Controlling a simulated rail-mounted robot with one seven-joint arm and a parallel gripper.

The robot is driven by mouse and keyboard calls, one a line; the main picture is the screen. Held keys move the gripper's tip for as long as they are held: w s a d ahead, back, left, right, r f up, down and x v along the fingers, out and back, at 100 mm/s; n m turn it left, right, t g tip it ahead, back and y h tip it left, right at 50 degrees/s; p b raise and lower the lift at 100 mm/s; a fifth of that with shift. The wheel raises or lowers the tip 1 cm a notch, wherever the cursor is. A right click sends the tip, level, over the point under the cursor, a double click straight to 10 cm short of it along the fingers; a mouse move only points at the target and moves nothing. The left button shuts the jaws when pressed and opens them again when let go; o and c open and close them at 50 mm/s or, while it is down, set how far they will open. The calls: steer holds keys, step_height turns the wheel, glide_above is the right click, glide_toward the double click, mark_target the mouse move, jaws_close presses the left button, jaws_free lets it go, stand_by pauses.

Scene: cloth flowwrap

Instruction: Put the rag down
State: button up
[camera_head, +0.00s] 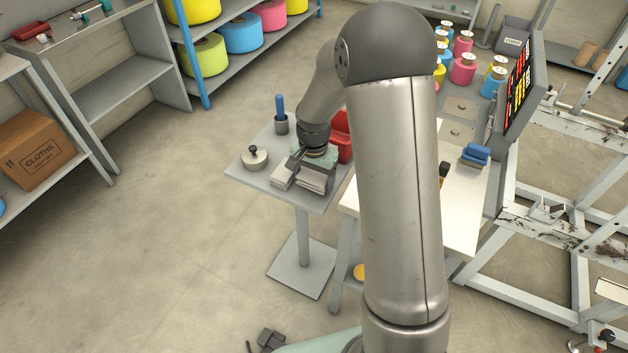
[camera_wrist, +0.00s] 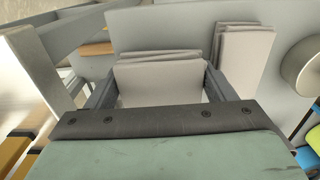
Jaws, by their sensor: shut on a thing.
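My gripper (camera_head: 310,163) is low over a small grey side table (camera_head: 244,173) in the head view. In the wrist view, my gripper (camera_wrist: 161,82) has a finger on each side of a folded light-grey rag (camera_wrist: 160,76) and is shut on it. The same rag (camera_head: 314,179) shows below my gripper in the head view. A stack of folded rags (camera_wrist: 242,58) lies beside it, at the right in the wrist view, and this stack (camera_head: 282,178) is at the left in the head view. I cannot tell whether the held rag touches the table.
A round lidded can (camera_head: 254,158), a grey cup with a blue handle (camera_head: 281,122) and a red bin (camera_head: 343,137) stand on the side table. My arm hides part of the white bench (camera_head: 461,214) to the right. Floor at left is clear.

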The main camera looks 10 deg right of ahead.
mark_target(314, 177)
steer(key=shift+f, duration=0.95)
steer(key=shift+f, duration=0.1)
steer(key=shift+f, duration=0.15)
steer(key=o, duration=0.7)
steer(key=shift+r, duration=0.2)
step_height(314, 177, up, 12)
steer(key=shift+s+f, duration=0.1)
steer(key=s+r+n, duration=0.2)
steer(key=s+n, duration=0.2)
steer(key=s, duration=0.9)
steer(key=s+r+n, duration=0.2)
steer(key=s+n, duration=0.2)
steer(key=s, duration=0.8)
steer(key=shift+s+a+r+n, duration=0.2)
steer(key=shift+s+a+n, duration=0.1)
steer(key=shift+s+a, duration=0.05)
